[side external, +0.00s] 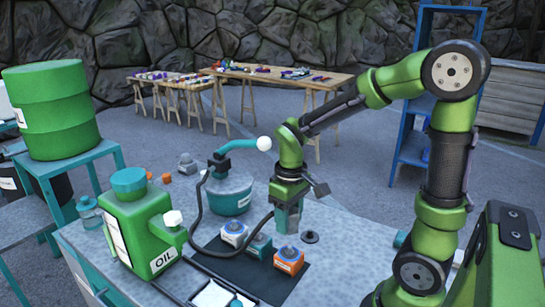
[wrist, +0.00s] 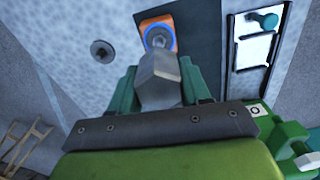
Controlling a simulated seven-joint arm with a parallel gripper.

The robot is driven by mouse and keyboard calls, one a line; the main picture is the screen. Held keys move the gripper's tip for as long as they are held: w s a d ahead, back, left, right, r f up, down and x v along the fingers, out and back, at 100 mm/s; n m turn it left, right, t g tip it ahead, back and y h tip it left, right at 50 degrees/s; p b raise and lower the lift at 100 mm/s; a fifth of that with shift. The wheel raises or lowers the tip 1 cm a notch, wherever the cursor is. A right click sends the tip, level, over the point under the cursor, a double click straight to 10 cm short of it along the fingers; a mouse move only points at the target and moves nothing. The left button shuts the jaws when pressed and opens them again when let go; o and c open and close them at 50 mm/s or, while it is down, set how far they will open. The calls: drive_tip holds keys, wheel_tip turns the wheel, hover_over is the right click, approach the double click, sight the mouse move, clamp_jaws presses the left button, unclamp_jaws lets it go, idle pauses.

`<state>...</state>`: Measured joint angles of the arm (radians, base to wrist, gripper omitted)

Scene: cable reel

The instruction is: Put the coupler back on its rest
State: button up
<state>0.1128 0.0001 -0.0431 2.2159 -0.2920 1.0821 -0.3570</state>
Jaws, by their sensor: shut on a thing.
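My gripper (side external: 288,218) points down over the right end of the dark mat on the table. In the wrist view its two teal fingers (wrist: 157,92) are shut on a grey faceted part, which I take to be the coupler (wrist: 158,78). The coupler cannot be made out in the side view. Beyond it in the wrist view is an orange block with a round blue-and-grey top (wrist: 158,34), partly covered by the coupler. In the side view this orange block (side external: 289,261) sits just below the fingers. I cannot tell which fixture is the rest.
A black hose (side external: 199,222) loops by the teal tub (side external: 229,193). A green oil can (side external: 143,228) stands left. A black disc (side external: 310,237) lies right of the mat.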

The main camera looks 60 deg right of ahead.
drive_tip(key=shift+d+r, duration=0.1)
drive_tip(key=shift+r, duration=3.5)
drive_tip(key=d+f, duration=1.1)
drive_tip(key=d, duration=0.2)
drive_tip(key=shift+w+a+f, duration=0.1)
drive_tip(key=shift+f, duration=1.85)
drive_tip(key=shift+w+f, duration=0.1)
drive_tip(key=shift+f, duration=1.85)
drive_tip(key=o, duration=1.3)
